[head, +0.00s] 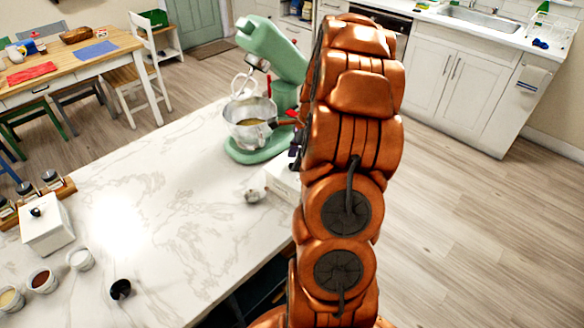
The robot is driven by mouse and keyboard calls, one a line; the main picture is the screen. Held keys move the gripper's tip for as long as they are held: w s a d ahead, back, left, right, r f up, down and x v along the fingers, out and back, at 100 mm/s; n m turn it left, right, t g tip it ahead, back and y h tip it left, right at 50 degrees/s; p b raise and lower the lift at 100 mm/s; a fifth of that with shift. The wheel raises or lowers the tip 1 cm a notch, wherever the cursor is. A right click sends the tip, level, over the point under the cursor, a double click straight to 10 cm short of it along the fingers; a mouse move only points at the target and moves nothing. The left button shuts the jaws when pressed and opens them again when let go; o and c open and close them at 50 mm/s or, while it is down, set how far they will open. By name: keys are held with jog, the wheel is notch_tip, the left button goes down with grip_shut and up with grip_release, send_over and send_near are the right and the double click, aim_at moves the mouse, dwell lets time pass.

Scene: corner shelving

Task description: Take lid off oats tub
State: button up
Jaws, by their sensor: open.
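A white square lidded tub (46,232) with a small dark knob on its lid stands upright at the left of the marble counter. Its lid is on. I cannot read any label, so I cannot tell whether it is the oats tub. A second white box-like thing (281,178) shows partly beside my arm, which hides the rest of it. My orange arm rises through the middle of the head view. My gripper cannot be made out. Small dark and red parts show at the arm's left edge, too unclear to name.
A green stand mixer (262,150) with a metal bowl (250,128) stands at the counter's back. Small bowls (42,281), jars (52,181) and a black cup-like thing (120,289) are at the left. The counter's middle is mostly clear.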

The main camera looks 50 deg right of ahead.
jog(key=shift+x, duration=1.15)
grip_shut()
